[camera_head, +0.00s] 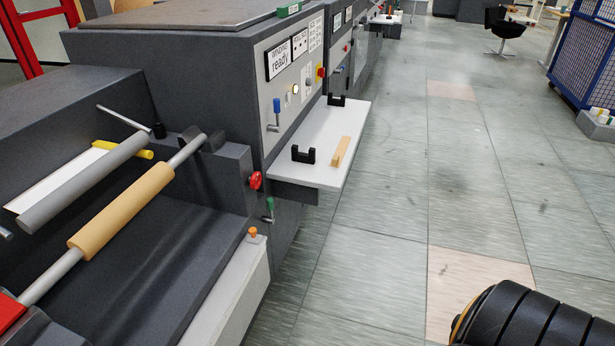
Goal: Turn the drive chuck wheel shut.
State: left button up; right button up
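A small red wheel-like knob (255,180) sits on the front side of the dark grey machine, just below and left of the white shelf; it looks like the drive chuck wheel, but its turned position is too small to tell. Near it, a steel shaft (188,152) carrying a tan roll (122,208) rests at its far end in a dark holder (203,138). The shaft's near end meets a red part (8,310) at the lower left. Neither of my grippers is in view.
A green-handled lever (269,208) and an orange button (252,232) are below the knob. The white shelf (325,172) juts out, bearing black brackets and a tan block (341,152). A blue mesh cage (588,55) stands far right.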

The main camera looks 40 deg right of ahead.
aim_at(255, 181)
jog(key=z, duration=0.9)
jog(key=i+l+u, duration=0.15)
jog(key=u, duration=0.2)
jog(key=i+l+u, duration=0.1)
jog(key=l+u, duration=0.45)
jog(key=u, duration=0.15)
jog(key=i+l, duration=0.05)
